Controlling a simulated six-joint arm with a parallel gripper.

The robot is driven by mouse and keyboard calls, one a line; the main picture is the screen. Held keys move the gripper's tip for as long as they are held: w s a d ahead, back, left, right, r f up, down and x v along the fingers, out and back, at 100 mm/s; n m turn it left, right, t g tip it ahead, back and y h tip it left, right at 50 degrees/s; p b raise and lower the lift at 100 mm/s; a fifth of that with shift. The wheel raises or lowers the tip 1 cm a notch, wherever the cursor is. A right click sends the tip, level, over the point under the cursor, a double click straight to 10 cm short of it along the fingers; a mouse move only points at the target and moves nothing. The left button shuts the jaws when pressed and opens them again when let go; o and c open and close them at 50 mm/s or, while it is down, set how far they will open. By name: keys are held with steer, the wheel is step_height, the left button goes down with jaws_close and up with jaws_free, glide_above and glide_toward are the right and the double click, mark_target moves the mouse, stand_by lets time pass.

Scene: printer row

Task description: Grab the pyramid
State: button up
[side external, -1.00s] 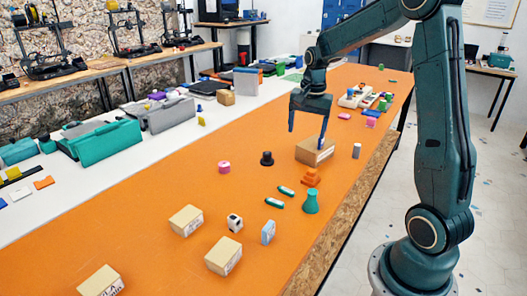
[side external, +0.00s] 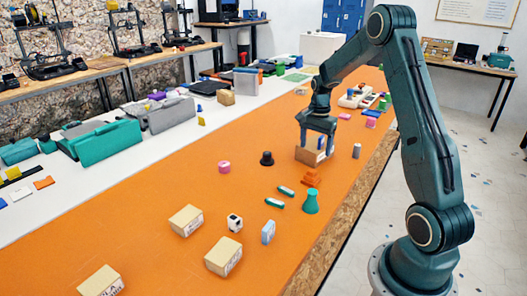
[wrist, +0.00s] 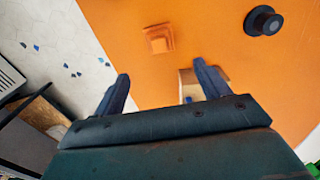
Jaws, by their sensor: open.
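The pyramid is a small orange stepped block (side external: 311,179) on the orange table, in front of a cardboard box. In the wrist view the pyramid (wrist: 158,39) lies ahead of the fingertips, between their lines and apart from both. My gripper (side external: 317,150) is open, pointing down at the cardboard box, behind the pyramid in the side view. In the wrist view my gripper (wrist: 162,71) shows two spread fingers with nothing held between them. The right finger partly hides the box.
The cardboard box (side external: 310,157) is right by the fingers; contact is unclear. Table to the front left is fairly clear.

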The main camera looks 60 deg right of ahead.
mark_target(312, 170)
steer(key=shift+f, duration=3.5)
steer(key=shift+f, duration=0.1)
steer(key=shift+a+f, duration=0.15)
steer(key=shift+f, duration=2.35)
steer(key=c, duration=1.1)
